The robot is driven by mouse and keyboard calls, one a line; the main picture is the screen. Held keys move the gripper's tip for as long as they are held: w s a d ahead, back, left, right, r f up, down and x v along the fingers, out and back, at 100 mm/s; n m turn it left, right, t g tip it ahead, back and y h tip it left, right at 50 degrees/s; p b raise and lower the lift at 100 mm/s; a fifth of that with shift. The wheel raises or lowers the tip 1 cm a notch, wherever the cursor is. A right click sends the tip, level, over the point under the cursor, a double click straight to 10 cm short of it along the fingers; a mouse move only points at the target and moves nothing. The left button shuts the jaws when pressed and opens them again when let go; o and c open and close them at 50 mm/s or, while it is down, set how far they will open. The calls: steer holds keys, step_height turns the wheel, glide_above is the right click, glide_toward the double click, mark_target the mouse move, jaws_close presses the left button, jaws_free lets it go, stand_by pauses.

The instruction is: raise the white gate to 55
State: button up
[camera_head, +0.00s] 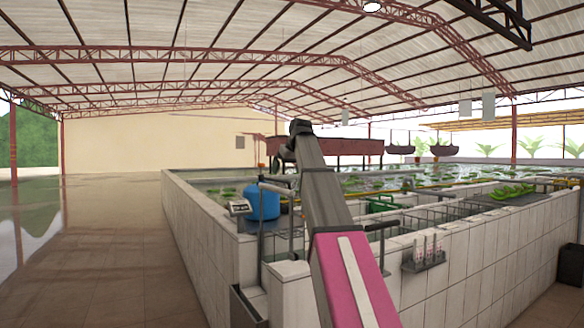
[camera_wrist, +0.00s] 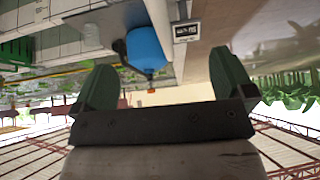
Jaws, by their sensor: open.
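I cannot clearly pick out a white gate in either view. In the head view, a grey metal frame with upright posts (camera_head: 261,222) stands at the near corner of the white-tiled tank, left of my arm. Any scale or number on it is too small to read. My gripper (camera_wrist: 165,78) is open and empty in the wrist view, its two green fingers wide apart. That view is upside down, with a blue barrel (camera_wrist: 146,47) beyond the fingers. In the head view my arm hides part of the tank corner, and the fingers cannot be made out.
The white-tiled tank wall (camera_head: 204,230) runs along the walkway, with bare tiled floor (camera_head: 110,255) at left. The blue barrel (camera_head: 262,202) and a small scale (camera_head: 240,207) are on the tank's left side. A rack (camera_head: 424,257) hangs on the front wall, right of my arm.

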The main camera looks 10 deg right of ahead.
mark_target(280, 191)
steer(key=x, duration=1.2)
steer(key=shift+r, duration=0.1)
steer(key=shift+c, duration=0.3)
jaws_close()
